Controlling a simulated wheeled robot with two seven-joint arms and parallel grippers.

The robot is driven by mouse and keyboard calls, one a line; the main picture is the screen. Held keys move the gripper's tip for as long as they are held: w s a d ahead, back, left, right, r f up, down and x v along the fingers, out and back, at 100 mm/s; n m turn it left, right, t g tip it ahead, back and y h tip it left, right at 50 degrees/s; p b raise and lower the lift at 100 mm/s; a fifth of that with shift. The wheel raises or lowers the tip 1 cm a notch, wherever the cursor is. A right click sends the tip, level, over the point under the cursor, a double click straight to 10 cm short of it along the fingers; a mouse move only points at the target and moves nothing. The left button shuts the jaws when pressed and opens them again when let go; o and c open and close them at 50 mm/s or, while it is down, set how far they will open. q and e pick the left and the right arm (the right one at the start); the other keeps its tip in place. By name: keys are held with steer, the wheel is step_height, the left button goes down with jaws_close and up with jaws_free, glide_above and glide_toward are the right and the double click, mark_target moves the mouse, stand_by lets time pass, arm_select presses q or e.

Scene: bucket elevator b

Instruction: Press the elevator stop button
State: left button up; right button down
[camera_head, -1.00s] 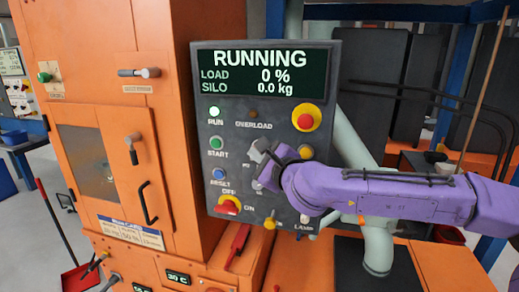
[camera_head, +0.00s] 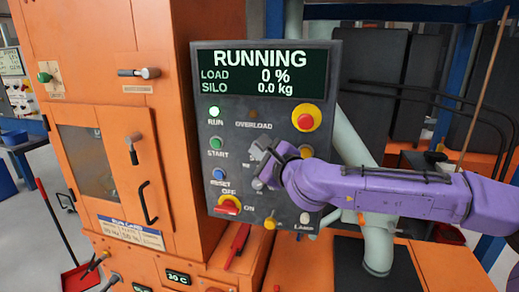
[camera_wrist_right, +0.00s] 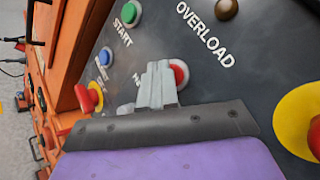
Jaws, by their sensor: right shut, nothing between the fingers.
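The red stop button (camera_wrist_right: 181,73) shows in the right wrist view, partly hidden behind my gripper's fingers. In the head view my right gripper and arm cover it. My right gripper (camera_head: 262,149) is shut and empty, in front of the panel's middle, right of the green start button (camera_head: 216,144). In the right wrist view its closed fingertips (camera_wrist_right: 160,67) overlap the left side of the red button; I cannot tell whether they touch it. The control panel (camera_head: 228,128) display (camera_head: 262,73) reads RUNNING, load 0 %, silo 0.0 kg. The green run lamp (camera_head: 214,112) is lit. My left gripper is out of view.
A red mushroom button on a yellow base (camera_head: 306,118) sits above my right wrist. A blue reset button (camera_head: 219,174) and a red-yellow OFF/ON switch (camera_head: 229,205) are lower left. The orange machine cabinet (camera_head: 110,85) stands left of the panel.

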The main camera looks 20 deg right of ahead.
steer(key=shift+w+d, duration=0.15)
steer(key=shift+w, duration=0.05)
steer(key=shift+s, duration=0.15)
stand_by(0.4)
steer(key=shift+s+a, duration=0.45)
steer(key=shift+s, duration=0.1)
steer(key=shift+s+a, duration=0.1)
steer(key=s+a, duration=0.1)
steer(key=s, duration=0.1)
steer(key=s+a+b, duration=0.1)
steer(key=s, duration=0.1)
steer(key=shift+a, duration=0.35)
stand_by(0.4)
